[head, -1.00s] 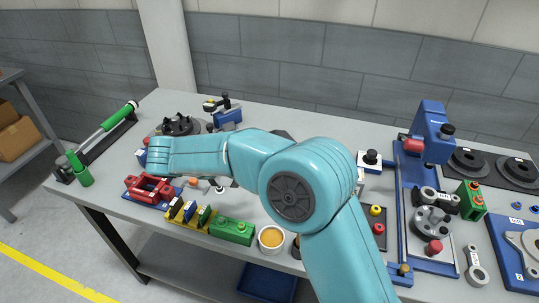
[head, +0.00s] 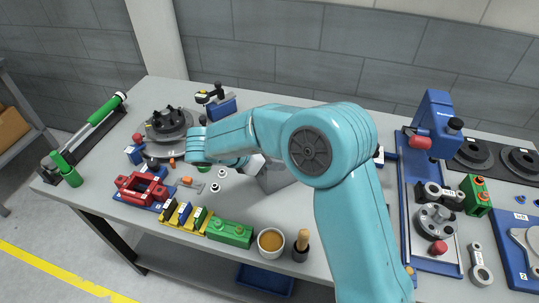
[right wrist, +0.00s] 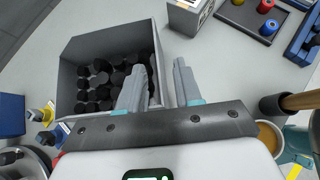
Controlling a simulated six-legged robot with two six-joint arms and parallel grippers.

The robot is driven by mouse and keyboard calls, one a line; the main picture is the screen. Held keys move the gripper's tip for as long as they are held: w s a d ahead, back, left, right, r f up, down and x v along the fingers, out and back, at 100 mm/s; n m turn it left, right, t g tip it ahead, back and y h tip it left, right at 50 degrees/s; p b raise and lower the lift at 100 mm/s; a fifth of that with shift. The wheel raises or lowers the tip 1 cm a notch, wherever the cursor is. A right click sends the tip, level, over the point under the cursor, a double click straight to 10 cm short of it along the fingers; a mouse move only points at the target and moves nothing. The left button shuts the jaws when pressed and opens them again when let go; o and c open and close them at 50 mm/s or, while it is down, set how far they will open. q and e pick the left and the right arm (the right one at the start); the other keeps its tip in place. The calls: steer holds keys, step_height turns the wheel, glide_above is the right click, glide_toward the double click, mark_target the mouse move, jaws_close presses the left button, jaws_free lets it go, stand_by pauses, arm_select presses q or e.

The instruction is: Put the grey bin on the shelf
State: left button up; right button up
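The grey bin (right wrist: 78,48) is open-topped and holds many black round pieces in the right wrist view. In the head view the grey bin (head: 278,180) is mostly hidden behind my right arm. My right gripper (right wrist: 160,67) is open, its two fingers apart on either side of the bin's near side wall: one over the bin's inside, one outside. I cannot tell whether they touch the wall. In the head view the right gripper (head: 257,164) is largely hidden by the arm. A shelf rack (head: 22,160) with a cardboard box stands at the left edge. My left gripper is out of view.
The grey table (head: 330,260) is crowded: a red fixture (head: 140,187), a green block (head: 229,232), a cup of amber contents (head: 271,243) and a wooden-handled tool (head: 301,245) line the front. A blue press (head: 436,125) stands right. A lower shelf (head: 190,262) runs under the table.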

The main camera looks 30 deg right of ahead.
steer(key=p+x, duration=0.1)
steer(key=x, duration=0.2)
steer(key=p+x, duration=0.1)
steer(key=x, duration=0.2)
steer(key=shift+w+f, duration=0.1)
steer(key=shift+w, duration=0.1)
steer(key=shift+d+f, duration=0.15)
steer(key=shift+f, duration=0.1)
jaws_close()
steer(key=shift+w+r, duration=0.1)
steer(key=shift+r, duration=0.05)
stand_by(0.8)
